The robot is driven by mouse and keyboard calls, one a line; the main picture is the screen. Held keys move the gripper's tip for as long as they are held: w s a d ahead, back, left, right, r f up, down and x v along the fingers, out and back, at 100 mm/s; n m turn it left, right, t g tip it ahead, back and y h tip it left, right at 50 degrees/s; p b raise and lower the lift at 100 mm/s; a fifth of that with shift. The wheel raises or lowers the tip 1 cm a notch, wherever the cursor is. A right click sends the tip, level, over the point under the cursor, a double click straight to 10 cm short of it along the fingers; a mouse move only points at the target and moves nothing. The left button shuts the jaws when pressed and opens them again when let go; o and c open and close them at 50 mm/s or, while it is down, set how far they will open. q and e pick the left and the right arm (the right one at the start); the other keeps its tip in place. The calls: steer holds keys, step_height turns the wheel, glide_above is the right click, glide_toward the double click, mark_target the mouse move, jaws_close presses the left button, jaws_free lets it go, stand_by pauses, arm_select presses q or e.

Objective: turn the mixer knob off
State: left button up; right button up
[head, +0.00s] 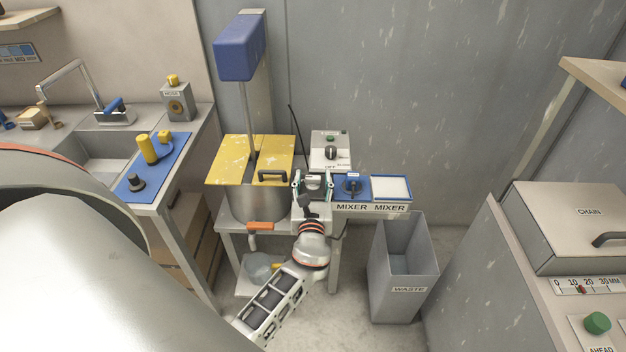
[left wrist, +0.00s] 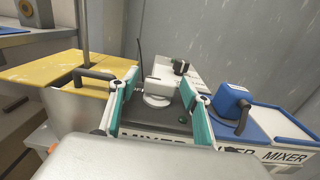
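A white knob (left wrist: 158,92) with a raised grip bar sits on a dark panel (left wrist: 172,122) in the left wrist view. A partly covered MIXER label is on the panel's front edge. In the head view this knob (head: 313,183) is partly hidden by my gripper. My left gripper (head: 312,186) is open, with its teal-padded fingers on either side of the knob. In the left wrist view the gripper (left wrist: 158,108) shows gaps between both fingers and the knob. I cannot make out the knob's set position. My right gripper is not in view.
A blue unit (head: 353,186) and a white-topped tray (head: 391,188) stand right of the knob, above MIXER labels. Behind is a control box (head: 331,150) with a black knob. Left is a pot with a yellow lid (head: 230,150). A waste bin (head: 404,275) stands right.

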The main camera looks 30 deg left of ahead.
arm_select(q)
steer(key=v, duration=1.2)
steer(key=shift+f, duration=0.1)
stand_by(0.4)
steer(key=s+d+f+n+g+h, duration=0.1)
steer(key=s+f+n+g+h, duration=0.2)
steer(key=f+n, duration=0.45)
steer(key=s+d+f+n+g+h, duration=0.1)
steer(key=s+d+f+n+h, duration=0.8)
steer(key=n, duration=0.9)
steer(key=s+d, duration=0.1)
steer(key=s, duration=0.2)
steer(key=shift+f, duration=0.35)
